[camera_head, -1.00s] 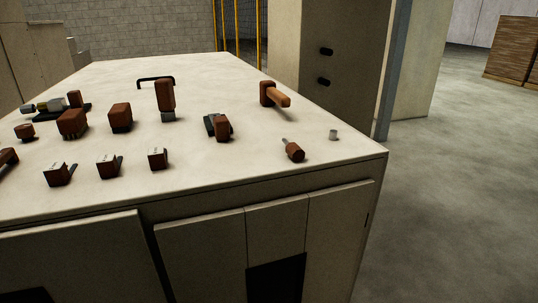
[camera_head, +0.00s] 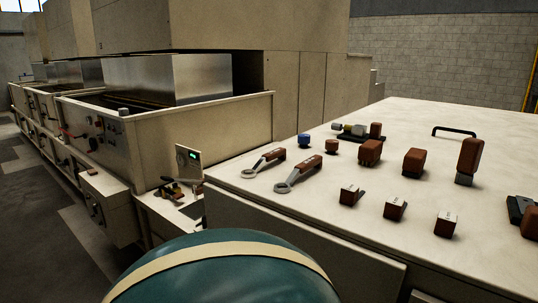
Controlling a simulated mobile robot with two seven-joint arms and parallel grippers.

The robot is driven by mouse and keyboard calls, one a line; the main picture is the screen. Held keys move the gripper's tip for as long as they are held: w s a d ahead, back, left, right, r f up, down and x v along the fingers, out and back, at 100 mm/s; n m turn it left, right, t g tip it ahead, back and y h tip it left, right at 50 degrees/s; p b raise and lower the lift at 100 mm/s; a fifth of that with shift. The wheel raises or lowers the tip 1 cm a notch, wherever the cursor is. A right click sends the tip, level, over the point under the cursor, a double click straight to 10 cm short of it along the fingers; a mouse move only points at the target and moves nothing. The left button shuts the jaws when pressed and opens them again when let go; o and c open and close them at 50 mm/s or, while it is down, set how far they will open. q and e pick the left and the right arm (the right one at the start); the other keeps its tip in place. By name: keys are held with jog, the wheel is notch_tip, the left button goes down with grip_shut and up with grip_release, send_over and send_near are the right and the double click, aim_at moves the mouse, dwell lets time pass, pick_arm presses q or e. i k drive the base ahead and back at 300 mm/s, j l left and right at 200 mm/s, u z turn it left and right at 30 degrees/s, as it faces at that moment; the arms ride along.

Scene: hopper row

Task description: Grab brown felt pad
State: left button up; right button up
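No item is plainly a brown felt pad; I cannot tell which one it is. Several brown items stand on the pale worktop (camera_head: 300,213). These include a small brown piece (camera_head: 331,146), a brown block (camera_head: 370,152), another brown block (camera_head: 414,161) and a tall brown piece on a grey base (camera_head: 469,157). Nearer the front edge are three small brown blocks with light tops: left (camera_head: 350,195), middle (camera_head: 395,209) and right (camera_head: 446,224). Neither of my grippers is in view.
Two ring-ended wrenches with brown grips, near (camera_head: 297,175) and far (camera_head: 264,162), lie at the worktop's left. A blue knob (camera_head: 304,140) stands behind them. A black handle (camera_head: 455,131) stands farther back. A machine with open bins (camera_head: 190,130) fills the left.

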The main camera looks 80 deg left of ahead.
aim_at(92, 171)
jog(key=u, duration=3.7)
jog(key=i+j+u, duration=0.15)
jog(key=i+u, duration=0.15)
jog(key=i, duration=0.25)
jog(key=i+u, duration=0.25)
jog(key=i, duration=1.35)
jog(key=i+z, duration=0.15)
jog(key=i, duration=0.35)
jog(key=i+j+z, duration=0.15)
jog(key=i, duration=0.3)
jog(key=i+j+z, duration=0.2)
jog(key=i, duration=0.3)
jog(key=i+j+z, duration=0.2)
jog(key=i+z, duration=0.15)
jog(key=z, duration=0.15)
jog(key=i+j+z, duration=0.3)
jog(key=z, duration=0.2)
jog(key=i+j+z, duration=0.25)
jog(key=j+z, duration=0.25)
jog(key=i+j+z, duration=0.1)
jog(key=j+z, duration=0.4)
